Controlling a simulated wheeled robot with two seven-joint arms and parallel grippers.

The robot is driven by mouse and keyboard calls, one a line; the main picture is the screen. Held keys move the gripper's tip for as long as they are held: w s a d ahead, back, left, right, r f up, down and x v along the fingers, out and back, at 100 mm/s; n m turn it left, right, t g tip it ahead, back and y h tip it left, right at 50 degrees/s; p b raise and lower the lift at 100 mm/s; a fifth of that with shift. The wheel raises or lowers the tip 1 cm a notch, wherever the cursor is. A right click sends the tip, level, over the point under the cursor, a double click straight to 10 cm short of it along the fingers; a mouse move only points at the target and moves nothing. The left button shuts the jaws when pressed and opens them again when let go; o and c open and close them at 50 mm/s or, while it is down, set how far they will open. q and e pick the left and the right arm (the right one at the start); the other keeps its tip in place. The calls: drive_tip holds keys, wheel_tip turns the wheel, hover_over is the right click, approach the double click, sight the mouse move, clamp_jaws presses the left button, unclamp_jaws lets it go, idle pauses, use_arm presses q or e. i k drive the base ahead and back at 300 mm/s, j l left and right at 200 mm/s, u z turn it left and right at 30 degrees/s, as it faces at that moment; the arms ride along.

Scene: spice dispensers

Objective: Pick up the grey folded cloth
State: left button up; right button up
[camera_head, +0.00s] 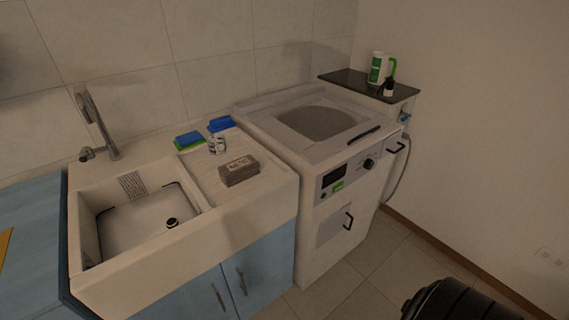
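I cannot clearly make out a grey folded cloth. A grey-brown block (239,170) with a pale marking on its front sits on the ribbed drainboard right of the sink basin. It looks more like a soap bar or box than a cloth. A flat grey panel (320,121) is set in the top of the white washing machine (290,140); it looks like part of the machine. Neither of my grippers is in view.
Blue and green sponges (188,139) and a small patterned container (217,145) stand behind the block. The sink (140,225) and its tap (97,125) are left. A green-white bottle (377,69) stands on a dark shelf (362,87). Tiled floor (395,255) lies in front.

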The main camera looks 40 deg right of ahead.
sight(234, 172)
drive_tip(key=z, duration=0.7)
